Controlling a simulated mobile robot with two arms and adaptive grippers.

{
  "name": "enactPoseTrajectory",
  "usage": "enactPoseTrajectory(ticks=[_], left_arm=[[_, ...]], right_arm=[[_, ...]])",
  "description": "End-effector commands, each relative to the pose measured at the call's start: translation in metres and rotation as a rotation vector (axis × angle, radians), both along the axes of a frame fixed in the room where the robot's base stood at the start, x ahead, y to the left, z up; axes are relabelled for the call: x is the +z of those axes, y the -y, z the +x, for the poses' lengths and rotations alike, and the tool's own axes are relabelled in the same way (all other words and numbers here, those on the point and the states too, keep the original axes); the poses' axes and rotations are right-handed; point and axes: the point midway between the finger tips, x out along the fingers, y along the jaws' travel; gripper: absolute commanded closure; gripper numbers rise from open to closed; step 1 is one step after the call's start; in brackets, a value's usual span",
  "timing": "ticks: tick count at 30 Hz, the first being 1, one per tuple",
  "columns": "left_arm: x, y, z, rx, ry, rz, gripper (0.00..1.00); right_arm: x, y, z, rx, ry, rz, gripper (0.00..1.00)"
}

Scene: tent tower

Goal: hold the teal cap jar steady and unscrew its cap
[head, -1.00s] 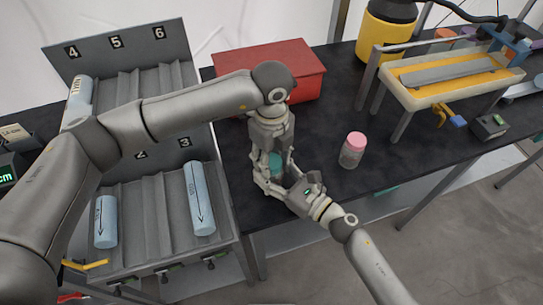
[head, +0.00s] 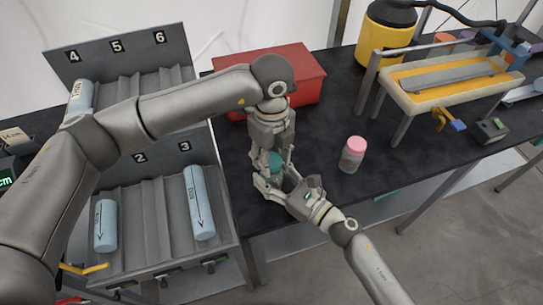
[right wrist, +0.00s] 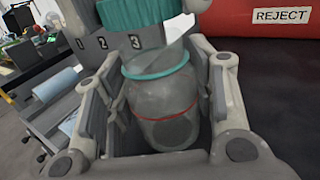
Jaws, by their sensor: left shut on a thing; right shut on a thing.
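The teal cap (head: 275,160) is in my left gripper (head: 274,150), which comes down from above and is shut on it. In the right wrist view the teal cap (right wrist: 138,10) is at the top edge, above the jar, with a visible gap between them. The clear jar (right wrist: 170,105) has a teal ring at its mouth and a red line around its body. It stands roughly upright between the fingers of my right gripper (head: 270,183), which is shut on it from the front right. In the head view the fingers hide most of the jar.
A pink-capped jar (head: 353,154) stands to the right on the black table (head: 325,190). A red box (head: 305,85) is behind the grippers. A numbered rack (head: 150,205) with light blue cylinders is at left. A cream-framed stand (head: 450,85) is at far right.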

Motion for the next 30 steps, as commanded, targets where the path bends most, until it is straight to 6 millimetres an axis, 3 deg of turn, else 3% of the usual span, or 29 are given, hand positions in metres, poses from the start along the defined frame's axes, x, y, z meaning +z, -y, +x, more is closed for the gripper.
enactPoseTrajectory(ticks=[8,18,24,25,30], left_arm=[[0.004,0.0,0.0,0.0,0.001,0.0,0.86],[0.04,0.0,0.0,-0.001,0.001,0.0,0.86],[0.04,0.0,0.0,0.0,0.0,0.0,0.86],[0.04,0.0,0.0,0.0,0.0,0.0,0.86],[0.04,0.0,0.0,0.0,0.0,0.0,0.86]], right_arm=[[-0.001,0.0,0.0,0.0,-0.001,0.0,1.0],[-0.001,0.0,0.0,0.0,-0.001,0.0,1.0],[-0.001,0.0,0.0,0.0,-0.001,0.0,1.0],[-0.001,0.0,0.0,0.0,-0.001,0.0,0.46],[0.0,0.0,0.0,0.0,-0.001,-0.001,0.24]])
